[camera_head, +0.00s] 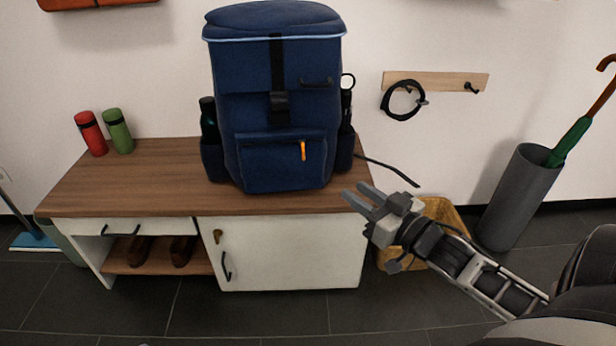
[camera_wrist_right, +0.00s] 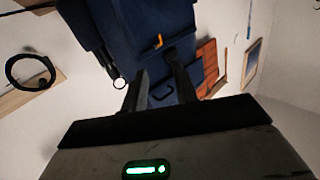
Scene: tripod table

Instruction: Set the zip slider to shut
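The blue backpack (camera_head: 280,175) stands upright on the wooden bench top, and part of it shows in the wrist view (camera_wrist_right: 140,25). The orange zip slider (camera_head: 303,150) hangs at the right part of the front pocket's zip line. In the wrist view the slider (camera_wrist_right: 158,41) appears beyond the fingertips. My right gripper (camera_head: 354,191) is open and empty, right of and below the slider in the head view, apart from the backpack. The wrist view shows a gap between its fingers (camera_wrist_right: 155,66). My left gripper is not in view.
The bench (camera_head: 120,182) has bare room left of the backpack, with red (camera_head: 90,133) and green (camera_head: 118,131) bottles at the back. A black strap (camera_head: 390,169) sticks out at the right. A basket (camera_head: 445,215) and umbrella stand (camera_head: 518,195) are on the floor.

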